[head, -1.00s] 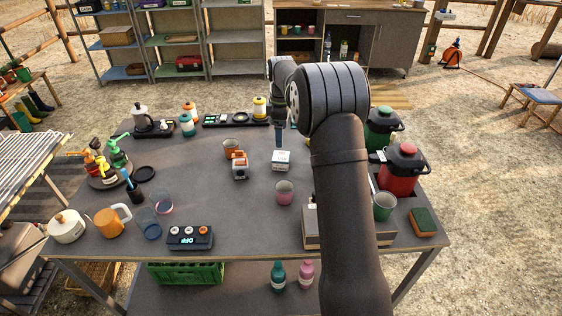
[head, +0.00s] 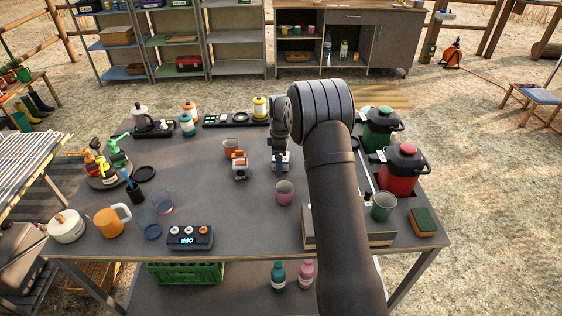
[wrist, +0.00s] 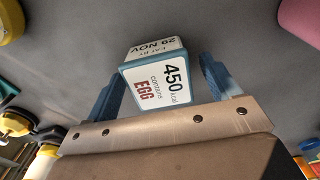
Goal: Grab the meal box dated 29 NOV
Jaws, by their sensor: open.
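The meal box (wrist: 160,85) is white with blue edges. In the wrist view its top reads "EAT BY 29 NOV" and its side reads "450 kcal contains EGG". It sits between the two blue fingers of my gripper (wrist: 160,76), which are open, with a gap visible on each side. In the head view my gripper (head: 280,162) is down at the box on the table, and mostly hides it.
On the grey table (head: 215,205), an orange-and-white box (head: 240,170) stands just left of my gripper. A pink cup (head: 284,192) stands in front. An orange cup (head: 231,148) is behind left. Red (head: 402,170) and green (head: 380,130) jugs stand right.

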